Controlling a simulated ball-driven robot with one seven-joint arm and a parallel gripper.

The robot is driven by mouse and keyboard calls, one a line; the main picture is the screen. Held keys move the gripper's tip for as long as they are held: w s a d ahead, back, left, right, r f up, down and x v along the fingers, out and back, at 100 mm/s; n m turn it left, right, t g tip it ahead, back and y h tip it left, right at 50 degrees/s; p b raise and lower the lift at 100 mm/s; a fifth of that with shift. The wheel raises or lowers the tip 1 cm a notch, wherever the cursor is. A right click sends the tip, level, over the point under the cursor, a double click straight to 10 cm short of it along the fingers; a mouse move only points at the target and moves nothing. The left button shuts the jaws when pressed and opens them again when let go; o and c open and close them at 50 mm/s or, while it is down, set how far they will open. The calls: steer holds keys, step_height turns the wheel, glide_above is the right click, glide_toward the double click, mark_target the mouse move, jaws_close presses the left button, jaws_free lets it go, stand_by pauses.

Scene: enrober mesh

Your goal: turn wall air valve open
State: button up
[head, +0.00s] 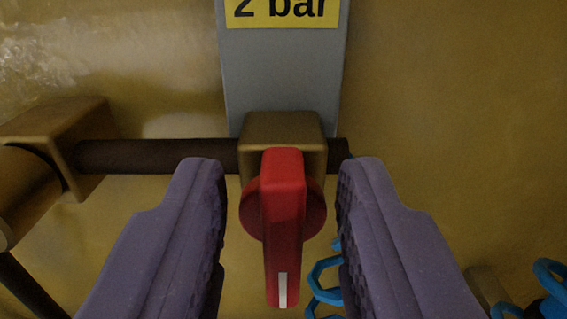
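The wall air valve has a brass body (284,130) and a red lever handle (284,205) with a round red hub behind it. The handle points straight down in the picture, across the dark pipe (150,155), and carries a white mark near its lower end. My gripper (282,190) is open, with one purple finger on each side of the handle. A gap shows between each finger and the handle, so neither finger is seen touching it. The lower parts of both fingers run out of the frame.
A grey plate (283,75) with a yellow "2 bar" label (282,10) is above the valve. A brass fitting (75,140) is at the left. Blue coiled hose (325,280) shows at the lower right, partly behind the right finger. The yellowish wall (460,110) is bare at right.

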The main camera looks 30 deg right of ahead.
steer(key=c, duration=0.7)
steer(key=m+b, duration=0.2)
steer(key=m, duration=0.1)
steer(key=m+b, duration=0.3)
steer(key=d+f+m+b, duration=0.1)
steer(key=m+b, duration=0.1)
steer(key=m, duration=0.2)
steer(key=shift+s+b, duration=0.3)
steer(key=shift+s, duration=0.05)
steer(key=m+b, duration=0.3)
steer(key=shift+s+d+f+m, duration=0.1)
steer(key=shift+f+m, duration=0.05)
steer(key=shift+m, duration=0.15)
steer(key=shift+m+b, duration=0.5)
steer(key=shift+m, duration=1.5)
